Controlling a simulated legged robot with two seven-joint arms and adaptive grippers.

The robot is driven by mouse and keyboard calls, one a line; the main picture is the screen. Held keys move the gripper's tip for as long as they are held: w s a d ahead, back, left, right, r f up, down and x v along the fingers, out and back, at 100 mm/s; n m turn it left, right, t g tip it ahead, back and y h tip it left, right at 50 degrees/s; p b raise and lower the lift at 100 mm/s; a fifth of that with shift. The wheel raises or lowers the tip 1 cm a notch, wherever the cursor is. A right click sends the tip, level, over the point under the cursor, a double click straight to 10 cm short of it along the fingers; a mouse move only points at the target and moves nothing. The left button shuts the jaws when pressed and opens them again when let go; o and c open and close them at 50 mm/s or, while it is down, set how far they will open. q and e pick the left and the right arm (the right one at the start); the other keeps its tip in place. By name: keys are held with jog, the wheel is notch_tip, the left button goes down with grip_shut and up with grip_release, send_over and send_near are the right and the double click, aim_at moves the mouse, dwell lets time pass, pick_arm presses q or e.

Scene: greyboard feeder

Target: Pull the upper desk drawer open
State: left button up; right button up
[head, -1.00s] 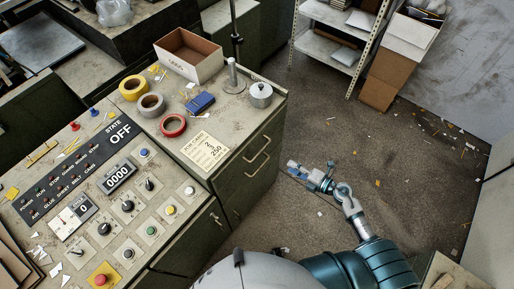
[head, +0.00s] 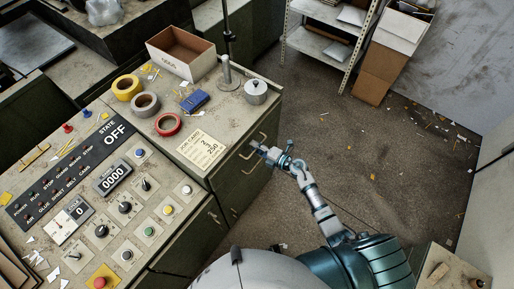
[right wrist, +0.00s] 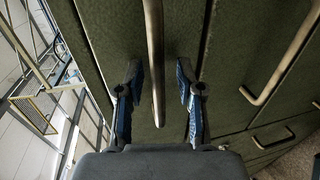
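The upper desk drawer's bar handle (head: 262,136) is on the green front of the desk, just below the worktop edge. In the right wrist view the handle (right wrist: 155,60) runs lengthwise between the two fingers. My right gripper (head: 259,148) is at the drawer front; in its wrist view the right gripper (right wrist: 158,100) is open, with one blue-padded finger on each side of the bar and visible gaps. The upper drawer front (right wrist: 121,30) looks closed. The lower handle (right wrist: 285,60) is to the right in that view. My left gripper is not in view.
The worktop holds a job card (head: 202,150), tape rolls (head: 145,104), a blue object (head: 195,101), a lidded metal pot (head: 256,91) and an open box (head: 183,54). A control panel (head: 100,200) is at left. The floor (head: 340,150) right of the desk is mostly clear.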

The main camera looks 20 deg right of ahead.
jog(key=shift+a, duration=0.15)
jog(key=c, duration=0.7)
jog(key=shift+d, duration=0.25)
grip_shut()
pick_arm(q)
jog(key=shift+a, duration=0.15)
pick_arm(e)
jog(key=shift+d, duration=0.1)
jog(key=shift+s, duration=0.1)
